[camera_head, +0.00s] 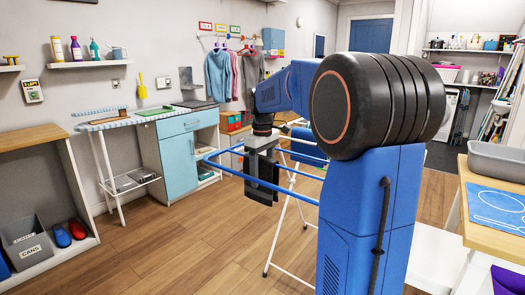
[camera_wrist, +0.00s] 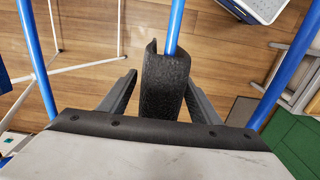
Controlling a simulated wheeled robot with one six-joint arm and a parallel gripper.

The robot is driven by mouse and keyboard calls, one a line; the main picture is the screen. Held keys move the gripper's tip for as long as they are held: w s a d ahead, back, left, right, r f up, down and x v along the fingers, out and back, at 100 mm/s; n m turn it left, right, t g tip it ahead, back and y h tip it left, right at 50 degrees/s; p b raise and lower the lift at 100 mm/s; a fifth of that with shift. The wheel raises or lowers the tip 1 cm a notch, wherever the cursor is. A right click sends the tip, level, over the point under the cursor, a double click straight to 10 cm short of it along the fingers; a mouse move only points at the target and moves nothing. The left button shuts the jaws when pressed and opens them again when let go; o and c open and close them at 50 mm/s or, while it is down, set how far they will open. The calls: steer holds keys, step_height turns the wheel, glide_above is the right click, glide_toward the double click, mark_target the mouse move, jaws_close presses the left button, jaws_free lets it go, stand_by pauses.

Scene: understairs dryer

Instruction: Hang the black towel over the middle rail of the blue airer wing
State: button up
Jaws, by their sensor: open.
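The black towel (camera_wrist: 165,85) is draped over the middle blue rail (camera_wrist: 175,25) of the airer wing in the wrist view. The rail runs out beyond the towel's far edge. My gripper (camera_wrist: 158,90) is open, with one finger on each side of the towel and visible gaps between. The towel's near end is hidden behind my gripper's body. In the head view my gripper (camera_head: 262,190) is over the blue airer wing (camera_head: 222,170); dark fingers and towel are hard to tell apart there.
Blue rails run on the left (camera_wrist: 38,60) and right (camera_wrist: 295,60) of the middle one. The airer's white legs (camera_head: 283,225) stand on the wooden floor. A blue cabinet (camera_head: 180,160) stands behind. A table with a grey tub (camera_head: 497,160) is at right.

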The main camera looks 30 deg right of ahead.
step_height(320, 180, up, 16)
steer(key=shift+r, duration=0.1)
stand_by(0.4)
steer(key=shift+s, duration=0.1)
